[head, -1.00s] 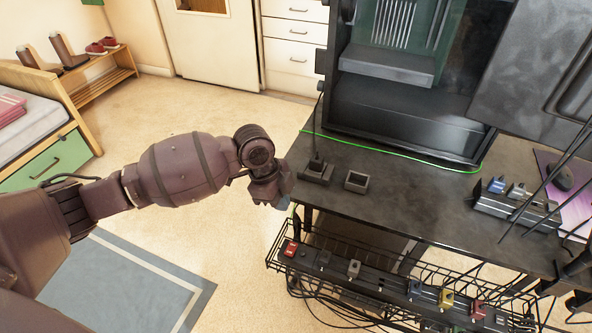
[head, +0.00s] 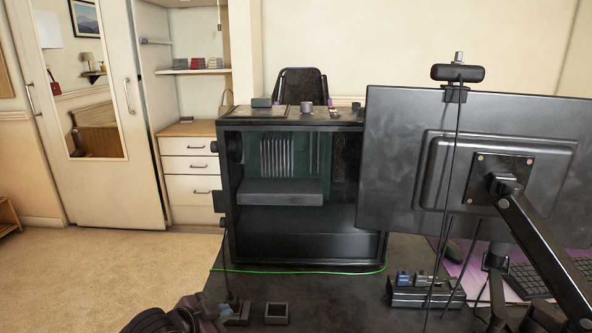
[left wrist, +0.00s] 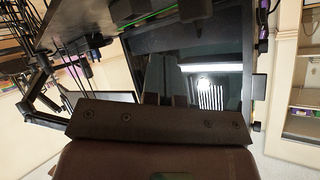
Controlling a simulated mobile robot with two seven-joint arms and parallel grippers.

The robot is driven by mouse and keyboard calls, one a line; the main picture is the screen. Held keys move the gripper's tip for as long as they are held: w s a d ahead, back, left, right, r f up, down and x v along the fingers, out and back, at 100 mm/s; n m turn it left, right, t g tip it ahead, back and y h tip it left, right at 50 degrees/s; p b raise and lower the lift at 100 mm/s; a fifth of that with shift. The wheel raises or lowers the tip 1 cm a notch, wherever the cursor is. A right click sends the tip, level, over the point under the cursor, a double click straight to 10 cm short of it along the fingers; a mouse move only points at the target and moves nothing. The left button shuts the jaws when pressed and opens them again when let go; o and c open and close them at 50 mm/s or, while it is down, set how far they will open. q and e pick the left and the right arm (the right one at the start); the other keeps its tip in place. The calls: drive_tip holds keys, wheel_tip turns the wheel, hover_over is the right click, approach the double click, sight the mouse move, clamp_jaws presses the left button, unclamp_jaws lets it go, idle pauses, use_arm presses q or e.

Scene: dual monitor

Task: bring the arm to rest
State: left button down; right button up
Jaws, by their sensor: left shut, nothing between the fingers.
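My left arm and gripper (head: 208,316) show only at the bottom edge of the head view, cut off by the frame. The gripper is shut and empty, at the near left edge of the dark desk (head: 335,300). It is close to a small black block (head: 238,313) with an upright cable. An open-topped square holder (head: 276,313) stands to the right of that block. In the left wrist view the brown gripper body (left wrist: 160,120) fills the lower middle, with the open computer case (left wrist: 215,70) beyond it. My right gripper is in neither view.
The computer case (head: 300,245) stands on the desk. A monitor (head: 400,160) on an arm, a webcam (head: 458,73) and a rack of small plugs (head: 425,292) occupy the right. A green cable (head: 300,271) runs along the case front. Open floor (head: 110,270) lies left.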

use_arm(q)
drive_tip(key=s+a+f+n+y+p, duration=0.2)
drive_tip(key=s+a+f+n, duration=0.1)
drive_tip(key=s, duration=0.8)
drive_tip(key=s+a+f+n+y+p, duration=0.1)
drive_tip(key=s+a+f+n, duration=0.3)
drive_tip(key=s, duration=0.6)
drive_tip(key=s+a+f+n+t+y+p, duration=0.1)
drive_tip(key=s+a+f+n+y+p, duration=0.1)
drive_tip(key=s, duration=0.9)
drive_tip(key=a+f+n+y, duration=0.1)
drive_tip(key=a, duration=0.1)
drive_tip(key=shift+s+a+f+p, duration=0.3)
drive_tip(key=shift+a+f, duration=0.1)
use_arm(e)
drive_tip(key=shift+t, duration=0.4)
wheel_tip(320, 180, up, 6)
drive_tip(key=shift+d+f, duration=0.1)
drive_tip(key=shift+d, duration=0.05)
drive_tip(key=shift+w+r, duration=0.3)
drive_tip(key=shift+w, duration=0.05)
